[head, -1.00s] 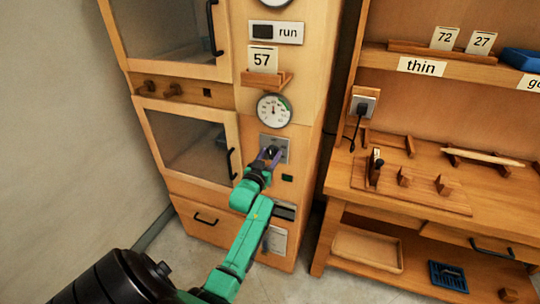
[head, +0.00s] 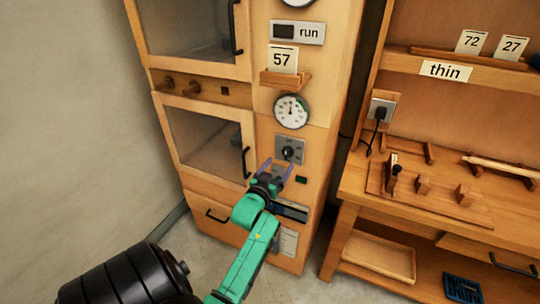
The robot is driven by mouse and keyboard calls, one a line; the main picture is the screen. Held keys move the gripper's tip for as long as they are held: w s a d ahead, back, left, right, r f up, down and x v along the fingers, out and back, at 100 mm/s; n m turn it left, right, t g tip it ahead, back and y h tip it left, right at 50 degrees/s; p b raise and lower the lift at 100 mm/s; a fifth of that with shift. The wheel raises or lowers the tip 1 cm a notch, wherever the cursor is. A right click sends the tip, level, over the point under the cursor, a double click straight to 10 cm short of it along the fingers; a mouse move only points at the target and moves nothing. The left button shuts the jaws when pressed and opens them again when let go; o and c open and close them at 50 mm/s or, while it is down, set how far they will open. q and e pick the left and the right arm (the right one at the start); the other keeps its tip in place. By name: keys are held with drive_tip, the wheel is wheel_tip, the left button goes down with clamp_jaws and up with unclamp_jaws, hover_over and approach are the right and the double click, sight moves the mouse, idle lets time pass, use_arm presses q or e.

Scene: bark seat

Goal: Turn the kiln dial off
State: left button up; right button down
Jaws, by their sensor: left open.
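The kiln (head: 320,95) is a tall wooden cabinet with glass doors. Its dial (head: 288,153) is a dark knob on a grey plate, below a round gauge (head: 291,112). Small lettering on the plate is too small to read surely. My left gripper (head: 276,165) is open and empty, just below and left of the dial, its purple fingers pointing up towards the plate. The knob shows clear of the fingers. My right gripper is out of view.
A small dark green panel (head: 301,180) sits right of the gripper. A wooden workbench (head: 350,190) with tools is at the right, and a wall socket with a plug (head: 381,110) is between.

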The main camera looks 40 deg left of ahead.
use_arm(q)
drive_tip(key=v, duration=0.9)
drive_tip(key=shift+b, duration=0.35)
drive_tip(key=s+d+f+m+g+h, duration=0.15)
drive_tip(key=d+f, duration=0.25)
drive_tip(key=f, duration=0.6)
drive_tip(key=s+d+f+m+g+h, duration=0.1)
drive_tip(key=s+d+f+g+h, duration=0.15)
drive_tip(key=f, duration=0.85)
drive_tip(key=s+d+f+m+g+h, duration=0.1)
drive_tip(key=d+f+g, duration=0.3)
drive_tip(key=f, duration=0.6)
drive_tip(key=s+d+f+m+g+h, duration=0.1)
drive_tip(key=s+d+f+g, duration=0.25)
drive_tip(key=s+f, duration=0.8)
drive_tip(key=s+f+m+g, duration=0.1)
drive_tip(key=s+f+g, duration=0.1)
drive_tip(key=s, duration=0.6)
drive_tip(key=s+f+m+g, duration=0.1)
drive_tip(key=s+f+g, duration=0.1)
drive_tip(key=s+f, duration=0.3)
drive_tip(key=s, duration=0.3)
drive_tip(key=shift+a+f, duration=0.15)
drive_tip(key=shift+a, duration=0.15)
drive_tip(key=shift+g, duration=0.25)
